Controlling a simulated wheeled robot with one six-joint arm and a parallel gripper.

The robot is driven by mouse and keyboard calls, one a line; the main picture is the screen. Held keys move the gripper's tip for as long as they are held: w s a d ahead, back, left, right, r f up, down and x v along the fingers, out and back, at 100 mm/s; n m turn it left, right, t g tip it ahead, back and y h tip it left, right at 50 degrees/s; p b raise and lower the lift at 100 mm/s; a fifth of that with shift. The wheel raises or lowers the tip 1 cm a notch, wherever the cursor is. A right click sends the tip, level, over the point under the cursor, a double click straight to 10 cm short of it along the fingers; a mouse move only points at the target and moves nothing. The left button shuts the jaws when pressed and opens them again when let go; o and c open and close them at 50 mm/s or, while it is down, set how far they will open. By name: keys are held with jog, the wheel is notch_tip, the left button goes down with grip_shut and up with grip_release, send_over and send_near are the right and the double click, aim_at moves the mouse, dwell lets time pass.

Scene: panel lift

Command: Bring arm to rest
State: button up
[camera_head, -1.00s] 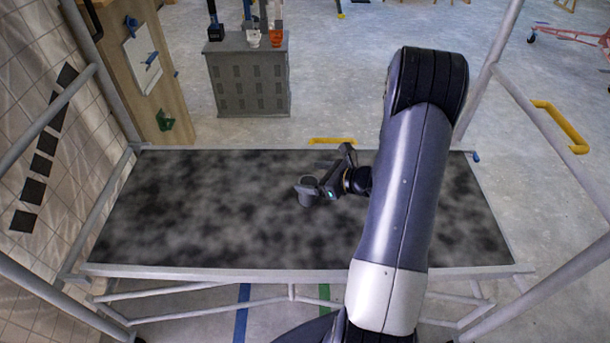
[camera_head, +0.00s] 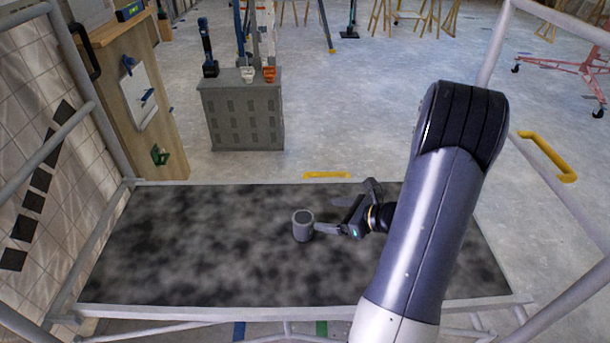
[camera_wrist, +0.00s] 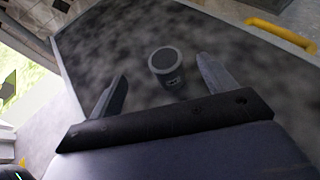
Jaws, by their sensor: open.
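My gripper (camera_wrist: 160,92) is open, with its two fingers spread apart in the wrist view. A small grey cylinder with a dark top (camera_wrist: 166,66) stands upright on the dark mottled panel, seen between and beyond the fingertips. In the head view the cylinder (camera_head: 303,225) stands near the panel's middle, and my gripper (camera_head: 335,229) is just to its right. I cannot tell whether a finger touches it. My arm reaches in from the lower right and hides part of the panel's right side.
The mottled panel (camera_head: 180,245) has pale rails around it and is otherwise bare. Yellow handles lie at its far edge (camera_head: 327,175) and at the right (camera_head: 546,155). A grey cabinet (camera_head: 243,120) and a wooden board (camera_head: 125,90) stand beyond.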

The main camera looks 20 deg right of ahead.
aim_at(298, 215)
jog(key=b+x, duration=0.1)
jog(key=x, duration=1)
jog(key=shift+w+a, duration=0.3)
jog(key=shift+w, duration=0.1)
jog(key=shift+r+p, duration=0.35)
jog(key=shift+r, duration=1.4)
